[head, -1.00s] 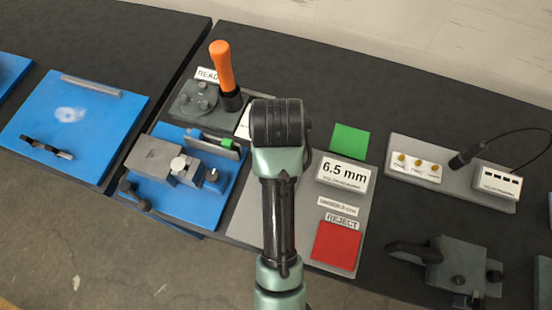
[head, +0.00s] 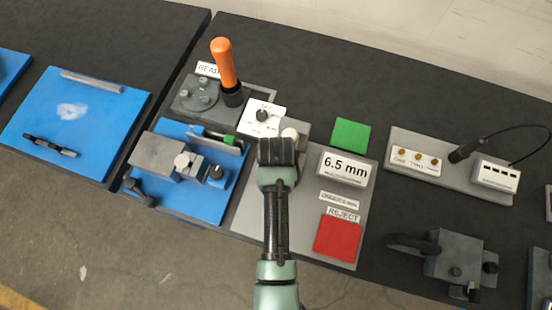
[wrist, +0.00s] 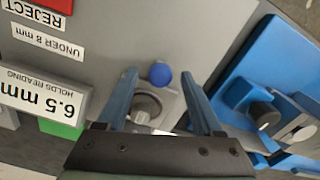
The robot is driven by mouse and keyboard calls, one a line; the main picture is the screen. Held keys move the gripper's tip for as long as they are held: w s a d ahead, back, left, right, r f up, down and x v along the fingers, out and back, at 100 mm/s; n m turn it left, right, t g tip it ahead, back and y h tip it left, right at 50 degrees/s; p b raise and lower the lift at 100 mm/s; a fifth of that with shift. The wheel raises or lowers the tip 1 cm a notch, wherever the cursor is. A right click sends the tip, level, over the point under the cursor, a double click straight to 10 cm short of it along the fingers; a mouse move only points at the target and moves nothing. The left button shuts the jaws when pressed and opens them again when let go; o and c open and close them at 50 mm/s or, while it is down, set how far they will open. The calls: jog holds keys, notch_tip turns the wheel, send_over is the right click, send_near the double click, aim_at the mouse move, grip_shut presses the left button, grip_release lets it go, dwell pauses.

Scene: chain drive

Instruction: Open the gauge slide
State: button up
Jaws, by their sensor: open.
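The gauge stands on a grey plate (head: 252,208) with a 6.5 mm display (head: 345,169), marked as holding its reading; the display also shows in the wrist view (wrist: 42,98). My gripper (wrist: 158,74) is open over the plate, its two blue-grey fingers apart. A small blue knob (wrist: 160,74) lies between the fingertips in that view. A round grey part (wrist: 147,106) shows between the fingers, nearer the palm. I cannot tell whether the fingers touch either. In the head view my wrist hides the fingers and the blue knob; a pale round part (head: 290,134) shows just behind it.
A blue fixture (head: 205,208) with a grey block (head: 160,156) stands close on the left. An orange-handled lever (head: 224,64) rises behind it. Green (head: 350,135) and red (head: 338,239) pads flank the display.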

jog(key=shift+f, duration=0.4)
grip_shut()
dwell(1.3)
